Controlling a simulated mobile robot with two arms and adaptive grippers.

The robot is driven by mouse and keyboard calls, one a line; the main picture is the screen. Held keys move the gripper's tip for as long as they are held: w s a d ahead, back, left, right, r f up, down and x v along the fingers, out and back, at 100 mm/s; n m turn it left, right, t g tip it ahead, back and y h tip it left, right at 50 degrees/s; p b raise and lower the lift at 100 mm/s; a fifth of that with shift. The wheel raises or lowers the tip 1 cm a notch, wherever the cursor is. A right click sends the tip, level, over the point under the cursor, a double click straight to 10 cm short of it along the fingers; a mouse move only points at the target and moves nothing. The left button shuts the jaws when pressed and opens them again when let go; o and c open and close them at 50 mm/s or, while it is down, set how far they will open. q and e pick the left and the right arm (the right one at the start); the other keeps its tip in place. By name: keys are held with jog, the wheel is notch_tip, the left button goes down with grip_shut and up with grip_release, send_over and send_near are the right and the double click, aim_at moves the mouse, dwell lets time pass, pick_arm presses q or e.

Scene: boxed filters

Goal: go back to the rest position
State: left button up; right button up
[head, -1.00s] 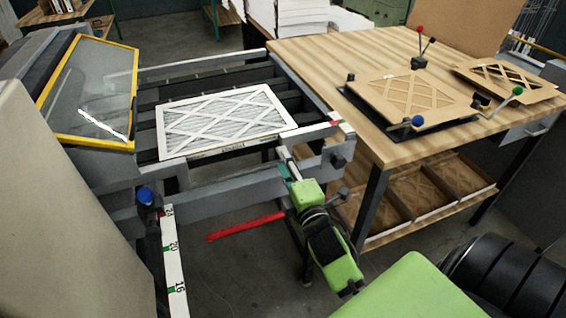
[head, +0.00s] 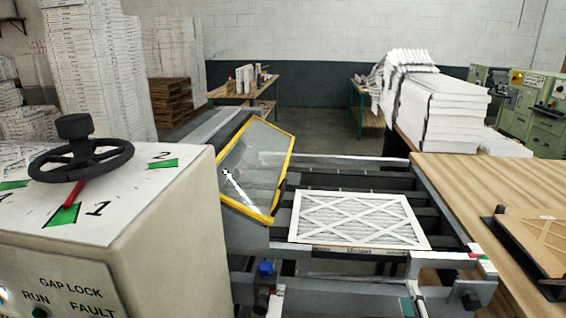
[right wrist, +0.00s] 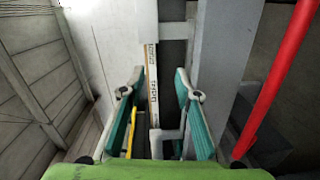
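A white pleated filter (head: 355,219) with a crossed lattice face lies flat on the dark rails of the machine bed in the head view. My right gripper (head: 413,304) shows only as a small teal and grey part at the bottom edge, in front of the bed. In the right wrist view its two teal-padded fingers (right wrist: 158,88) stand apart with nothing gripped between them. Beyond them a narrow printed edge (right wrist: 153,85), seemingly the filter's, shows through the gap. My left gripper is in neither current view.
A machine housing (head: 160,230) with a black handwheel (head: 80,160) fills the left. A yellow-framed clear guard (head: 255,170) is tilted beside the bed. A wooden table (head: 470,185) stands right, with white stacks (head: 440,115) behind. A red bar (right wrist: 280,75) is near the right gripper.

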jog(key=s+a+f+m+g+y, duration=0.2)
jog(key=s+a+f+m+g, duration=0.5)
jog(key=s+f, duration=0.4)
jog(key=s+a+f+m+g+y, duration=0.1)
jog(key=s+a+f+m+g, duration=0.15)
jog(key=s, duration=0.55)
jog(key=s+a+f+m+g+y, duration=0.2)
jog(key=s+a+m+g, duration=0.15)
jog(key=s, duration=0.45)
notch_tip(320, 180, down, 27)
jog(key=s+n+g, duration=0.1)
jog(key=s, duration=0.1)
pick_arm(q)
jog(key=shift+w+a, duration=0.15)
jog(key=shift+a, duration=0.05)
pick_arm(e)
jog(key=s+d+f+g, duration=0.1)
jog(key=s+d+f, duration=0.1)
jog(key=s+f, duration=1.3)
jog(key=shift+s+d+f+g+h, duration=0.15)
jog(key=shift+s+d+g+h, duration=0.15)
jog(key=shift+s, duration=0.2)
